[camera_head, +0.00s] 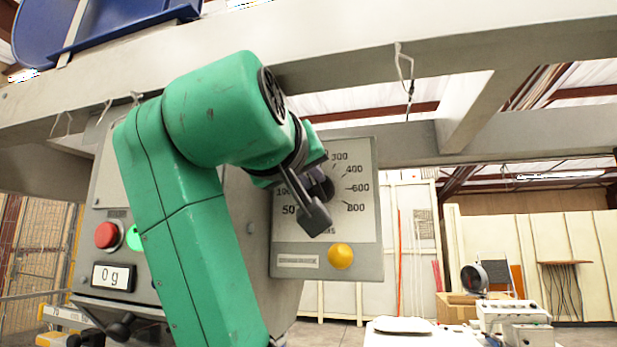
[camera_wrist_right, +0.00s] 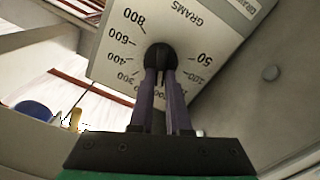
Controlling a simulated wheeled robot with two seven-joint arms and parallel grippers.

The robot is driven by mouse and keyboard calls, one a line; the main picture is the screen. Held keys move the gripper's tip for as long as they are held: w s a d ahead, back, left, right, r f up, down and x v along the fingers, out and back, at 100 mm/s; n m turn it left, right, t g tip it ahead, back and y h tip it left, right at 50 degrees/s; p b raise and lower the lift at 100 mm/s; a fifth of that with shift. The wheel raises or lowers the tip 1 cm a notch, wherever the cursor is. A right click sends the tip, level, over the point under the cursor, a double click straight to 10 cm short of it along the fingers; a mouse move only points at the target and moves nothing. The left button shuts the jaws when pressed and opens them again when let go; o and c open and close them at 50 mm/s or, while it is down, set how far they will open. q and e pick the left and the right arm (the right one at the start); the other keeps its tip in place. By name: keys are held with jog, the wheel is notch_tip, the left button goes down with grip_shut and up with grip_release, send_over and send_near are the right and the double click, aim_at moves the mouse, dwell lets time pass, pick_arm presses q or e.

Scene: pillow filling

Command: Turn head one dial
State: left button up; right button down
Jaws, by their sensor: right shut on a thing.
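The dial panel (camera_head: 362,225) is a pale plate with gram numbers around a dark knob, mounted on the grey machine. In the head view my green right arm crosses in front of it and hides its left part. My right gripper (camera_head: 318,203) is at the dial knob. In the right wrist view the dark round dial knob (camera_wrist_right: 160,58) sits between the two fingers of my right gripper (camera_wrist_right: 160,80), which are shut on it. The panel appears upside down and tilted there. The knob's pointer direction cannot be made out. My left gripper is not in view.
A yellow button (camera_head: 340,256) is below the dial. A red button (camera_head: 107,235), a partly covered green button (camera_head: 134,238) and a display reading 0 g (camera_head: 113,277) are on the machine at left. A grey beam (camera_head: 420,48) runs overhead. Equipment (camera_head: 514,315) stands at the lower right.

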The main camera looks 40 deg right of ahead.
jog(key=m, duration=0.5)
jog(key=shift+s+d+f+m, duration=0.15)
jog(key=shift+m, duration=0.25)
jog(key=m, duration=0.4)
jog(key=shift+s+d+m+p, duration=0.15)
jog(key=shift+m+p, duration=0.15)
jog(key=shift+m, duration=0.1)
jog(key=c, duration=0.9)
grip_release()
